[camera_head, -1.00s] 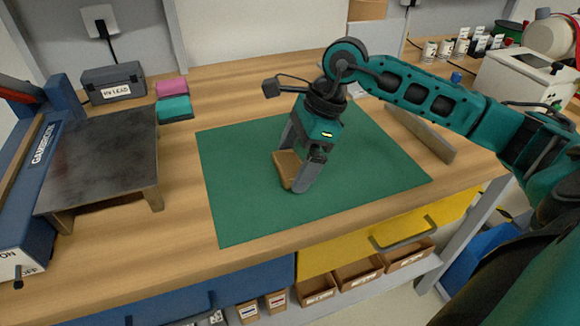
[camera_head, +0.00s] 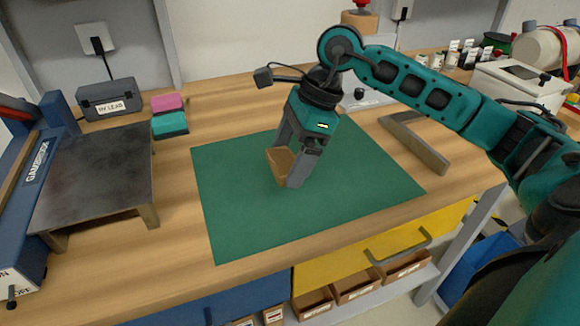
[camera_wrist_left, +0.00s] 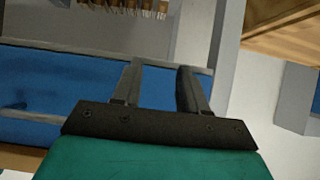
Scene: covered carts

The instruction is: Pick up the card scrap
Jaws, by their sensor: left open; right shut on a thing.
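The card scrap (camera_head: 280,162) is a small brown piece between the fingers of my right gripper (camera_head: 288,172). That gripper is shut on it, over the middle of the green mat (camera_head: 235,215). The scrap looks tilted; whether it is clear of the mat is hard to tell. My left gripper (camera_wrist_left: 160,85) shows only in the left wrist view, with its two fingers apart and nothing between them. Blue and grey surfaces lie beyond it.
A dark plate on legs (camera_head: 95,180) and a blue machine (camera_head: 40,170) stand at left. A grey angled bar (camera_head: 415,145) lies right of the mat. Pink and teal blocks (camera_head: 170,122) and a labelled box (camera_head: 110,98) are at the back left. The mat is otherwise clear.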

